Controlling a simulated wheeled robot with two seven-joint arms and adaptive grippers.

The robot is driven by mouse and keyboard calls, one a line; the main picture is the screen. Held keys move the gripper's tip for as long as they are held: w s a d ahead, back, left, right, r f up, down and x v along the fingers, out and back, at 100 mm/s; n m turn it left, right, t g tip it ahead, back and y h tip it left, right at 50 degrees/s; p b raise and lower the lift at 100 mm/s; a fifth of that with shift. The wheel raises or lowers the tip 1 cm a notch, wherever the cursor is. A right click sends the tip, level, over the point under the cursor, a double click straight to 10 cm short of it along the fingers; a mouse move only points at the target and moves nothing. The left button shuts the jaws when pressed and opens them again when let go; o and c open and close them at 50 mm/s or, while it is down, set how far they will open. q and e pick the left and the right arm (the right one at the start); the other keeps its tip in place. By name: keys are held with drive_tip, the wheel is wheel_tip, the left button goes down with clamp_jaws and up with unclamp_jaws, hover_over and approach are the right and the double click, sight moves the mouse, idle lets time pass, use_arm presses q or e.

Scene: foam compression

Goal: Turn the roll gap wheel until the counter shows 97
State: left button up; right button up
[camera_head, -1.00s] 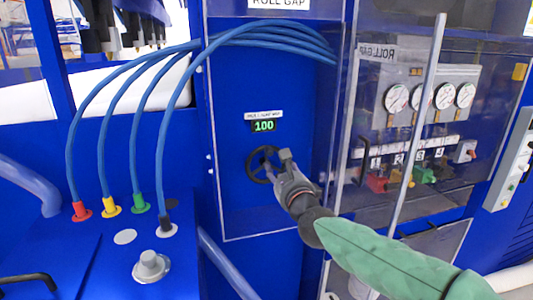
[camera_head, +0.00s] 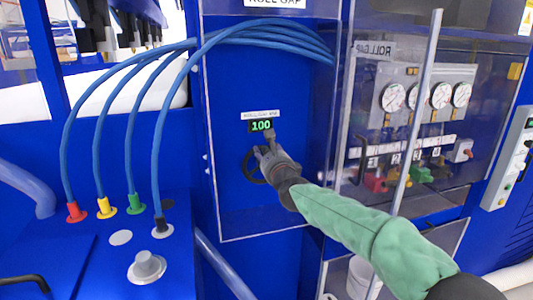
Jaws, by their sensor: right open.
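The roll gap wheel (camera_head: 248,170) is a small black handwheel on the blue panel inside the recess. The counter (camera_head: 261,125) above it shows 100 in green digits. My right gripper (camera_head: 262,150) is at the wheel's upper right edge and covers part of it. It is open, one finger pointing up below the counter and the other toward the wheel. I cannot tell whether the fingers touch the rim. My left gripper is not in view.
A clear door (camera_head: 398,170) stands open on the right, with gauges (camera_head: 418,96) seen through it. Blue hoses (camera_head: 130,110) arch across the recess's top to coloured plugs at left. A silver knob (camera_head: 147,267) sits on the lower left console.

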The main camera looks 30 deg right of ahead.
drive_tip(key=shift+w, duration=0.2)
clamp_jaws()
idle(0.3)
